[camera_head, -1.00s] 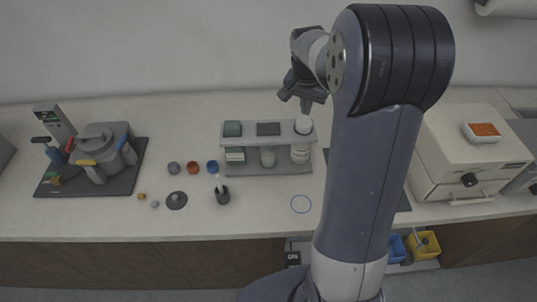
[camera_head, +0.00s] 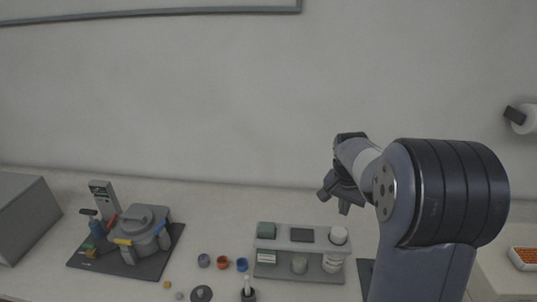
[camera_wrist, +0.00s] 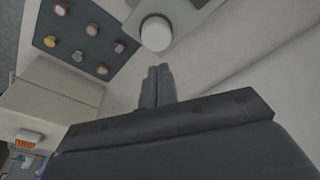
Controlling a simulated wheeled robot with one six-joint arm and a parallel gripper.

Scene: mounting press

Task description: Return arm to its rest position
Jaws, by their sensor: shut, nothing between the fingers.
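My gripper (camera_head: 335,200) hangs in the air above the right end of the grey shelf rack, at the end of my bent arm. In the wrist view my gripper (camera_wrist: 157,82) shows its two dark fingers side by side, shut with nothing between them. A white round-topped container (camera_wrist: 156,33) lies beyond the fingertips in that view, apart from them.
The grey rack (camera_head: 300,273) holds jars and boxes. The mounting press (camera_head: 140,233) stands on a dark mat at left. Small cups, including an orange one (camera_head: 222,262), sit between them. A tray of orange bits (camera_head: 524,258) is at right.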

